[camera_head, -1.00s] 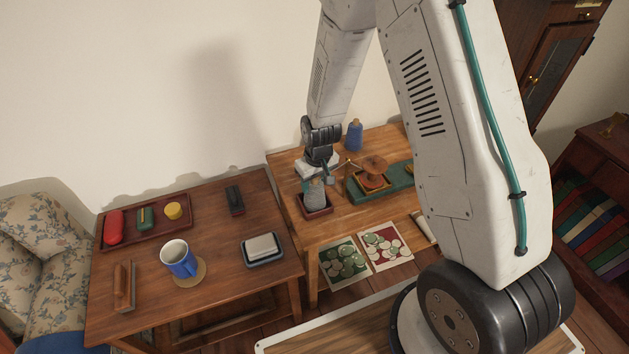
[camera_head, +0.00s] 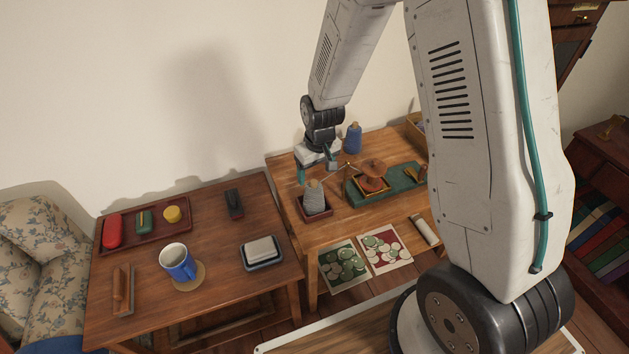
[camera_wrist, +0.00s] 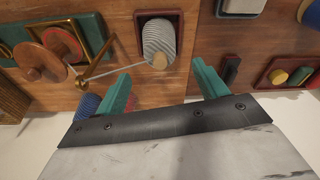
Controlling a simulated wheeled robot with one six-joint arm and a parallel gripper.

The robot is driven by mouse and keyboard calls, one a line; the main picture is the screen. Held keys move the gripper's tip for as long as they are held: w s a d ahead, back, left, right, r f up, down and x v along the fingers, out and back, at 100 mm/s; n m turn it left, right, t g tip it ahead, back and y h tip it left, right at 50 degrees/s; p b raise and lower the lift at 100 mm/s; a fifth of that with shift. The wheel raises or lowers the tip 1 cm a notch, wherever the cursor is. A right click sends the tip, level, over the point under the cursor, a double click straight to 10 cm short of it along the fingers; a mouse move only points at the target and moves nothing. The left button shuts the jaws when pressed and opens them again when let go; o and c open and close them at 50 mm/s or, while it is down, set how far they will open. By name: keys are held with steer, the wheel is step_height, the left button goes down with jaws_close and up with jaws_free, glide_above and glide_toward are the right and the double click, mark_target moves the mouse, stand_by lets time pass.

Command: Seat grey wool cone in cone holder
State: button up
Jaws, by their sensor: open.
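The grey wool cone (camera_head: 314,196) stands upright in the dark red square cone holder (camera_head: 327,214), near the left front corner of the right-hand table. In the wrist view the cone (camera_wrist: 157,38) shows its ribbed wool and wooden tip, with the red holder (camera_wrist: 176,15) around its base. My gripper (camera_head: 316,172) is open and empty, behind and above the cone in the head view. In the wrist view, its teal fingers (camera_wrist: 163,83) are wide apart and the cone lies beyond their tips, apart from them. The cone's underside is hidden.
A wooden winder (camera_head: 373,168) on a green base stands right of the cone; a thin strand runs between them in the wrist view. A blue cone (camera_head: 353,138) stands behind. The left table holds a mug (camera_head: 178,262), a red tray (camera_head: 146,226) and a dish (camera_head: 262,252).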

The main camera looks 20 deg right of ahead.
steer(key=s+d+r, duration=0.1)
steer(key=s+r, duration=0.3)
steer(key=r, duration=0.3)
steer(key=s+r+m, duration=0.1)
steer(key=s+r, duration=0.2)
steer(key=r, duration=0.4)
steer(key=s+d+r, duration=0.1)
steer(key=s+r, duration=0.3)
steer(key=r, duration=0.3)
steer(key=s+r, duration=0.4)
steer(key=s, duration=0.5)
steer(key=s+d+r+m, duration=0.1)
steer(key=s+r, duration=0.4)
steer(key=s, duration=0.4)
steer(key=shift+s, duration=0.2)
